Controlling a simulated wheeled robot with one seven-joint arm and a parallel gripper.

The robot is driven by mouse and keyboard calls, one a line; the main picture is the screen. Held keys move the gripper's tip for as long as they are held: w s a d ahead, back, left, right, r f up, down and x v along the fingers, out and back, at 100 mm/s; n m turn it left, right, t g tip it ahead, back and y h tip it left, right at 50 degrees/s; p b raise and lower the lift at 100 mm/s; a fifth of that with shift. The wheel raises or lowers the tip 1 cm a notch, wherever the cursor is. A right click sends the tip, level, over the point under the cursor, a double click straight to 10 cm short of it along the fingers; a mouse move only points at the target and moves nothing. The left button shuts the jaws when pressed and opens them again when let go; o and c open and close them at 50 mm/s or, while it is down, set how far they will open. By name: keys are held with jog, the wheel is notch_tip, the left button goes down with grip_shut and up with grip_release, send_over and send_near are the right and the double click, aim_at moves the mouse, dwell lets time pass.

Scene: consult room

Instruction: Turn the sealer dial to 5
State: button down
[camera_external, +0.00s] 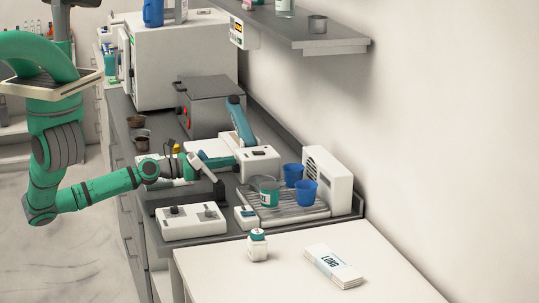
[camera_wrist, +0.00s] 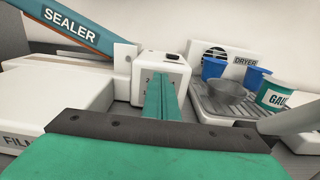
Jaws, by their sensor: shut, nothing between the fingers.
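The sealer shows in the wrist view with its teal lever arm (camera_wrist: 72,32) marked SEALER raised to the upper left. Its white control box (camera_wrist: 176,62) is straight ahead, with small dark scale marks on the front face. The box also shows in the external view (camera_external: 262,162). My gripper (camera_wrist: 160,84) has its green fingers together and empty, with the tips in front of that face, close to it or touching; I cannot tell which. The fingers hide the dial, so its setting cannot be read. In the external view my gripper (camera_external: 232,161) reaches the box from the left.
A white dryer (camera_wrist: 238,62) and a ribbed tray (camera_wrist: 208,98) with blue cups, a grey metal bowl (camera_wrist: 226,90) and a labelled teal cup stand to the right. A white box marked FILM (camera_wrist: 45,105) lies left.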

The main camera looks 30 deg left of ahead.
jog(key=shift+s+d, duration=0.2)
jog(key=shift+s+d+f, duration=0.1)
jog(key=shift+s+d, duration=0.1)
jog(key=shift+s+d+f, duration=0.1)
jog(key=shift+d+f, duration=0.05)
dwell(0.5)
jog(key=shift+s+d+r, duration=0.1)
jog(key=shift+r, duration=0.25)
jog(key=shift+v, duration=2.85)
jog(key=shift+s+r, duration=0.15)
jog(key=shift+r, duration=0.05)
